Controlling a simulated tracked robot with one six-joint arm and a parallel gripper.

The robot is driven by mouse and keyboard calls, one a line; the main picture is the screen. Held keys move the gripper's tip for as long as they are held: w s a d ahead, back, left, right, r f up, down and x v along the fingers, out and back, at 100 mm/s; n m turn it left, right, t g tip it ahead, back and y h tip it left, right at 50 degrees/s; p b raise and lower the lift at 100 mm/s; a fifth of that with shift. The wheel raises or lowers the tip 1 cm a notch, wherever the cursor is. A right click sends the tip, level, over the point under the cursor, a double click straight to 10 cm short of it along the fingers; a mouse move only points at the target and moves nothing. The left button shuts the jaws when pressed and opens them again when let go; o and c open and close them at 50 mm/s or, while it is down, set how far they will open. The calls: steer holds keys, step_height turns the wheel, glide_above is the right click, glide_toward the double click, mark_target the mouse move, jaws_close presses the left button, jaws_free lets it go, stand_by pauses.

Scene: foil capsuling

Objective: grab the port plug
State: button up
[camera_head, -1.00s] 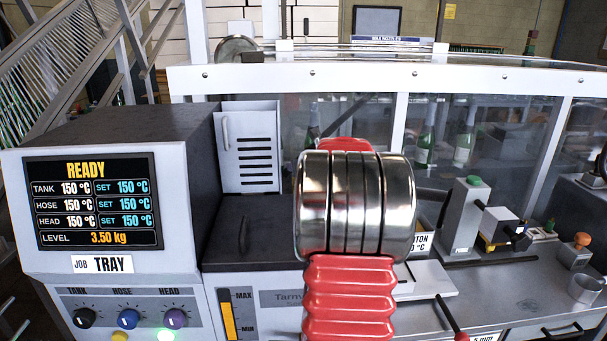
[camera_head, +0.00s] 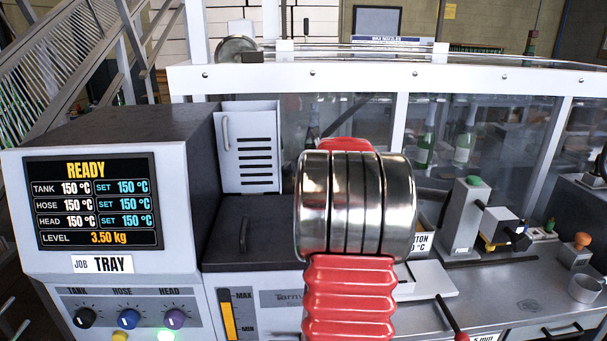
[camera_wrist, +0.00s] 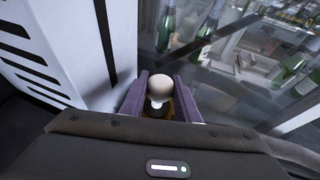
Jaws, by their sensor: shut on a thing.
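In the wrist view a pale cream round knob, which I take to be the port plug (camera_wrist: 161,88), sits between the two purple fingers of my gripper (camera_wrist: 165,80). The fingers are shut on it, one on each side. A small orange-brown part shows beneath the knob; how far the plug is from any port cannot be told. In the head view the gripper and the plug are hidden behind my red and chrome arm.
The tank machine (camera_head: 105,220) reads READY, 150 °C, JOB TRAY. A white slotted panel (camera_head: 250,150) stands behind my arm and close left of the gripper. Clear guard panes (camera_head: 480,90) with green bottles (camera_head: 465,140) behind lie right. A grey station (camera_head: 467,215) stands on the bench.

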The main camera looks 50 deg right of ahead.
steer(key=shift+c, duration=0.7)
steer(key=shift+r, duration=0.1)
steer(key=shift+r, duration=3.5)
steer(key=s+a, duration=1)
steer(key=s, duration=0.5)
steer(key=shift+f, duration=0.1)
